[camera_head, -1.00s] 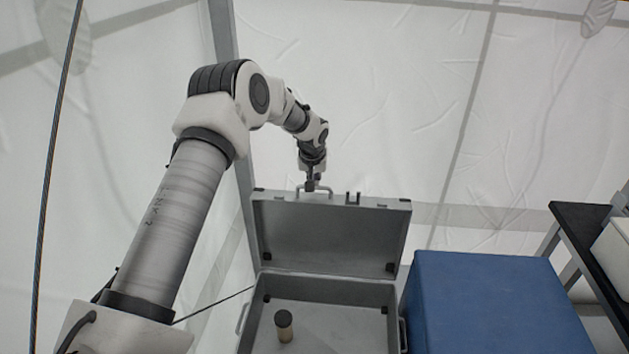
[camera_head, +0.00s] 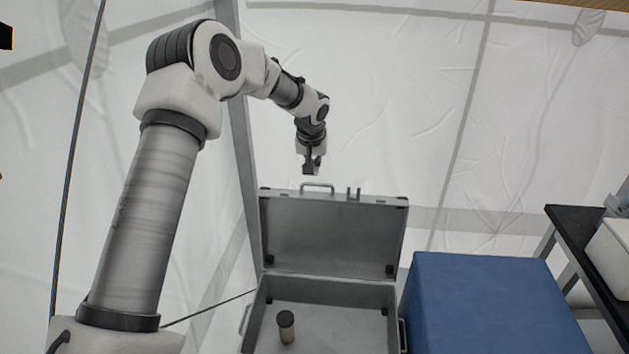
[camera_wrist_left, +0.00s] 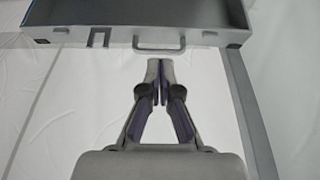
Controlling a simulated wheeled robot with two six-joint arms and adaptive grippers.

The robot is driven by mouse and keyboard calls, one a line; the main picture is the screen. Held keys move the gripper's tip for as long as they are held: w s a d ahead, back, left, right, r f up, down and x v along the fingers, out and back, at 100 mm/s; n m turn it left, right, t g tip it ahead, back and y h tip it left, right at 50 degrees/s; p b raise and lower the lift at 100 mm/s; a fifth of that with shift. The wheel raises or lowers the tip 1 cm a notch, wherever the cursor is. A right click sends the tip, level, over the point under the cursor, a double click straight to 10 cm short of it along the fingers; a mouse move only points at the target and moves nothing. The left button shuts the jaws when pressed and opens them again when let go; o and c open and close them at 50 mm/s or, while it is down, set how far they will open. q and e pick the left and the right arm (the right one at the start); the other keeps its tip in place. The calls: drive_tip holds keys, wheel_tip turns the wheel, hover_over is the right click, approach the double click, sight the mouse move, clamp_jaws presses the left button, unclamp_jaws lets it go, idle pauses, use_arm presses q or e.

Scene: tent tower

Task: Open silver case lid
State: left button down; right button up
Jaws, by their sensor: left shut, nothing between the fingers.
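The silver case (camera_head: 318,287) stands with its lid (camera_head: 330,235) raised, upright and leaning back, so the inside shows. A handle (camera_head: 318,186) sticks up from the lid's top edge. My left gripper (camera_head: 309,172) is just above the handle, apart from it, shut and empty. In the left wrist view my left gripper (camera_wrist_left: 160,66) points at the lid's edge, with the handle (camera_wrist_left: 159,47) just beyond its fingertips. My right gripper is in no view.
A small dark-topped cylinder (camera_head: 286,328) stands inside the case. A blue box (camera_head: 487,305) stands right beside the case. A black-topped table (camera_head: 582,225) with a white container (camera_head: 611,246) is at far right. White tent walls close off the back.

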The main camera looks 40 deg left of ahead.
use_arm(q)
drive_tip(key=s+d+f+m+g+b, duration=0.1)
drive_tip(key=s+d+f+g, duration=0.1)
drive_tip(key=s+d+f, duration=0.55)
drive_tip(key=s+d+f+m+g+h, duration=0.15)
drive_tip(key=s+f, duration=0.25)
drive_tip(key=f, duration=0.6)
drive_tip(key=s+d+f+g+y+b, duration=0.1)
drive_tip(key=s+d+f+g, duration=0.1)
drive_tip(key=s+d+f, duration=0.75)
drive_tip(key=s, duration=0.6)
drive_tip(key=s+d+f+m+h, duration=0.1)
drive_tip(key=s+d+f, duration=0.1)
drive_tip(key=s, duration=0.6)
drive_tip(key=s+d+f+m+h, duration=0.1)
drive_tip(key=s+d+f, duration=0.2)
drive_tip(key=s, duration=0.5)
drive_tip(key=shift+d+b, duration=0.35)
drive_tip(key=c, duration=1.3)
unclamp_jaws()
drive_tip(key=w, duration=0.1)
drive_tip(key=w+t, duration=0.1)
drive_tip(key=w+m+t, duration=0.1)
drive_tip(key=shift+a+y, duration=0.25)
drive_tip(key=shift+a, duration=0.05)
drive_tip(key=shift+o, duration=0.5)
drive_tip(key=shift+w, duration=0.15)
drive_tip(key=shift+m, duration=0.35)
